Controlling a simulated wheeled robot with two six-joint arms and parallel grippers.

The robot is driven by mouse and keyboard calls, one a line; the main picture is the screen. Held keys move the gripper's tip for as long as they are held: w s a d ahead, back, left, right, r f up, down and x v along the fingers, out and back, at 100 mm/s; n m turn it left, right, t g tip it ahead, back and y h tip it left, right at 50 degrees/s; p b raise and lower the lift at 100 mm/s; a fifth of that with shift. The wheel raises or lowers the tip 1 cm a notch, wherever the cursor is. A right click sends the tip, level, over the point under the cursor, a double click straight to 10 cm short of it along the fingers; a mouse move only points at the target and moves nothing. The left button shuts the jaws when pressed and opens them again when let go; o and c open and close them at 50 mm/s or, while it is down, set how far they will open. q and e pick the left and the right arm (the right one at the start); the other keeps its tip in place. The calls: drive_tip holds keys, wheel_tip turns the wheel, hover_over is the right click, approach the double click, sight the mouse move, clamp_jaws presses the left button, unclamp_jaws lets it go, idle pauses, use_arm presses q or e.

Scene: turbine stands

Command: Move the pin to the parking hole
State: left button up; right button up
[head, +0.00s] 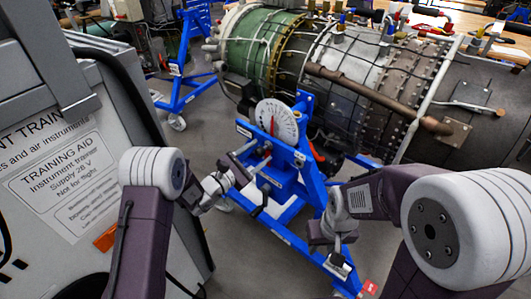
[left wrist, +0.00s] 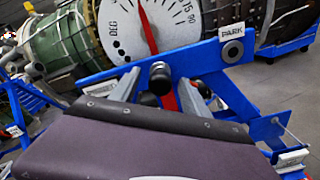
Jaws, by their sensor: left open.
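The parking hole (left wrist: 232,51) is a dark round spot in a pale ring under the PARK label, up and right of the knob. In the head view my left gripper (head: 258,157) is at the stand, just below the dial. My right gripper (head: 338,262) is low by the stand's right leg; its fingers are unclear.
The blue stand (head: 318,186) carries the white dial with a red pointer. A large turbine engine (head: 340,65) is close behind it. A grey training cabinet (head: 70,180) stands at the left. Another blue stand (head: 183,75) is at the back left. Grey floor shows between them.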

idle(0.3)
use_arm(q)
drive_tip(key=shift+f+b, duration=0.1)
drive_tip(key=shift+b, duration=0.25)
clamp_jaws()
idle(1.3)
